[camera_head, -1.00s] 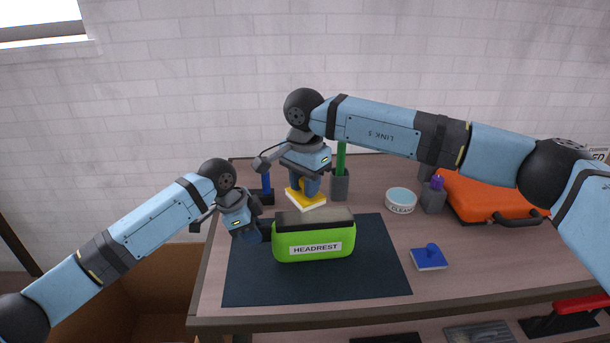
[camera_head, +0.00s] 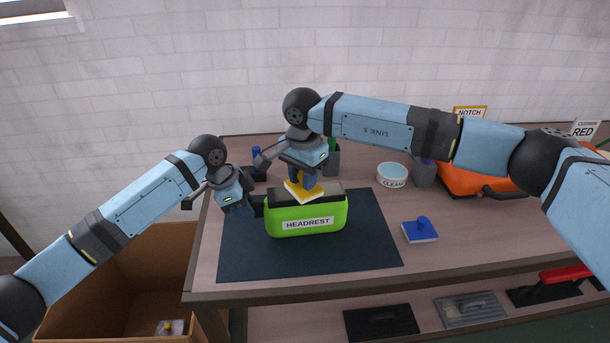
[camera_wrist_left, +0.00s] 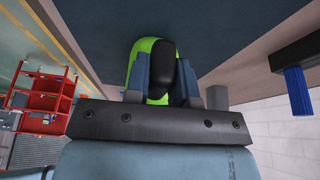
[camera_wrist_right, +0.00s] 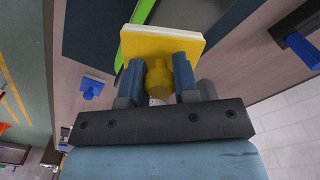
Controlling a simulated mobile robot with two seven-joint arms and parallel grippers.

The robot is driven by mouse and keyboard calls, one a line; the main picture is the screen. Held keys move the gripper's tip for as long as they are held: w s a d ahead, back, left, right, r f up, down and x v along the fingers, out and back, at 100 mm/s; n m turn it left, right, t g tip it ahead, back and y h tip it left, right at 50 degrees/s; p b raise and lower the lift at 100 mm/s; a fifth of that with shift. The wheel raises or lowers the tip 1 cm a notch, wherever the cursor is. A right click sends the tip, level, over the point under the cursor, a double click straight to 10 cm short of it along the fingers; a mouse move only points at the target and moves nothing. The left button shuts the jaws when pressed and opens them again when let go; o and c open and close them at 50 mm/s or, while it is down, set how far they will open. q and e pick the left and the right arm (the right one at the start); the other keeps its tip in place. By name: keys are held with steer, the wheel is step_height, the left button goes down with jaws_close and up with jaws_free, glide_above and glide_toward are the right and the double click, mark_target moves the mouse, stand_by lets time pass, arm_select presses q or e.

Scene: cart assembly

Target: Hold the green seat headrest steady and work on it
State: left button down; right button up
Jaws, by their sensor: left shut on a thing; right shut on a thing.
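The green headrest (camera_head: 292,226), labelled HEADREST with a dark top, stands on the dark mat (camera_head: 365,255). My left gripper (camera_head: 248,208) is shut on its left end. In the left wrist view the fingers (camera_wrist_left: 162,78) close around a dark part at the green end (camera_wrist_left: 143,55). My right gripper (camera_head: 305,180) is shut on the knob of a yellow-topped pad (camera_head: 297,193). In the right wrist view the yellow knob (camera_wrist_right: 159,80) sits between the fingers. The pad is over the headrest's top; whether it touches is hard to tell.
An orange case (camera_head: 470,180) lies farther right. A cardboard box (camera_head: 110,290) is left of the table. The mat's front is clear.

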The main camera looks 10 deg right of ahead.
steer(key=shift+a, duration=0.85)
step_height(320, 180, up, 2)
steer(key=shift+d+r, duration=0.1)
steer(key=shift+r, duration=2.95)
steer(key=shift+f, duration=0.1)
